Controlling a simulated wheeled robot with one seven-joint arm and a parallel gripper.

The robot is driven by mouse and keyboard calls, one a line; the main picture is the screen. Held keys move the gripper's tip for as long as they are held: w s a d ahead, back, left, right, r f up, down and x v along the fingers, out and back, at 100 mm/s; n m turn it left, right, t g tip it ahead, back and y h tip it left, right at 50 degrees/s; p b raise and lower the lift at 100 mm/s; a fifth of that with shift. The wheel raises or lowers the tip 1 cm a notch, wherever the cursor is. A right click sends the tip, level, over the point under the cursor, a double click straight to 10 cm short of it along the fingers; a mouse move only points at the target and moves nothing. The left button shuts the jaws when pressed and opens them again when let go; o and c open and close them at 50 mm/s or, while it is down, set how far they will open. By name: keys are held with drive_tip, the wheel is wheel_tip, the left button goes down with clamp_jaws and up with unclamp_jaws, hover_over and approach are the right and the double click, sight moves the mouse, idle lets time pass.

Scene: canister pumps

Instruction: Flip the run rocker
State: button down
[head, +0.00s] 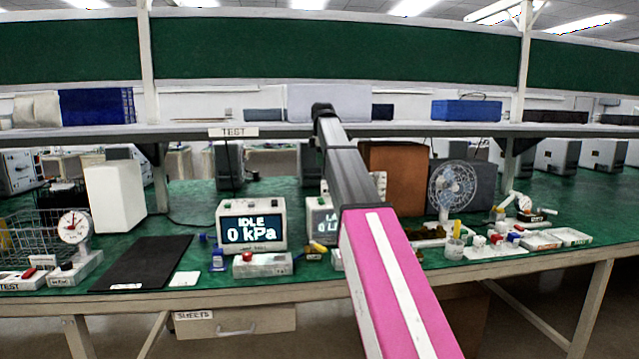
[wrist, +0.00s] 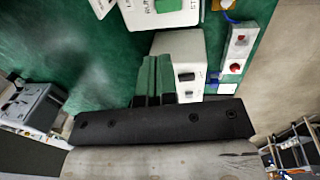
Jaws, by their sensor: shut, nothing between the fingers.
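A green rocker (wrist: 168,4) is set in a white panel (wrist: 150,16) at the top edge of the wrist view, partly cut off; lettering beside it appears to read RUN. The fingertips are below the white panel in the picture, apart from the rocker. A white box (wrist: 192,48) with small controls lies just right of the fingers. In the head view my pink and grey arm reaches over the bench, and the rocker cannot be made out.
A display (head: 251,225) reads IDLE 0 kPa; a second display (head: 321,217) is partly behind my arm. A strip with red buttons (wrist: 237,50) lies right of the white box. A fan (head: 451,188) stands to the right, a black mat (head: 142,263) to the left. A shelf (head: 400,130) runs above the bench.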

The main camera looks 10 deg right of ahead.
sight(320, 199)
drive_tip(key=f, duration=0.4)
drive_tip(key=w+f, duration=0.1)
drive_tip(key=f, duration=0.8)
drive_tip(key=shift+w, duration=0.4)
drive_tip(key=shift+f, duration=0.35)
